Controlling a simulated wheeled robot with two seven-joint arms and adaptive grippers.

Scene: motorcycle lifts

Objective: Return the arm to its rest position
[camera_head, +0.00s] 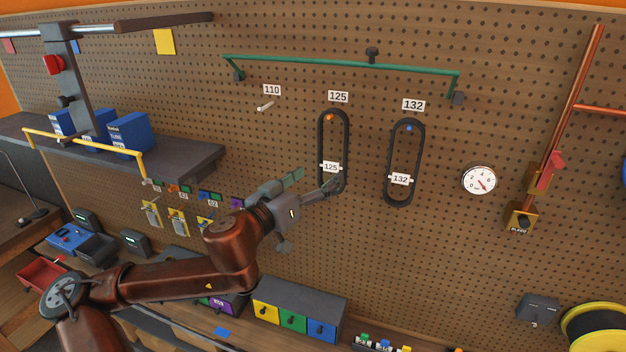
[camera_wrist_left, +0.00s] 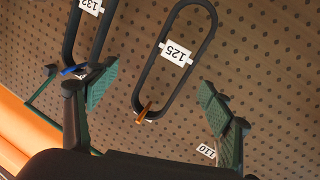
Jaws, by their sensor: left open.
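My left arm (camera_head: 190,272) comes in from the lower left, reddish brown, reaching up toward the pegboard. My left gripper (camera_head: 312,184) is open and empty, just left of and below the black belt labelled 125 (camera_head: 347,140), overlapping its lower left edge in the head view. In the left wrist view the open left gripper (camera_wrist_left: 160,112) has its green-padded fingers on either side of the 125 belt (camera_wrist_left: 205,45), with no visible grip on it. The 125 belt hangs on an orange peg (camera_head: 329,118). My right gripper is not in view.
A belt labelled 132 (camera_head: 391,165) hangs on a blue peg to the right. The 110 peg (camera_head: 265,106) is bare. A green rail (camera_head: 330,62) runs above. A dark shelf (camera_head: 185,160) with blue boxes and a yellow rail (camera_head: 85,142) stands left; coloured drawers (camera_head: 293,318) sit below.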

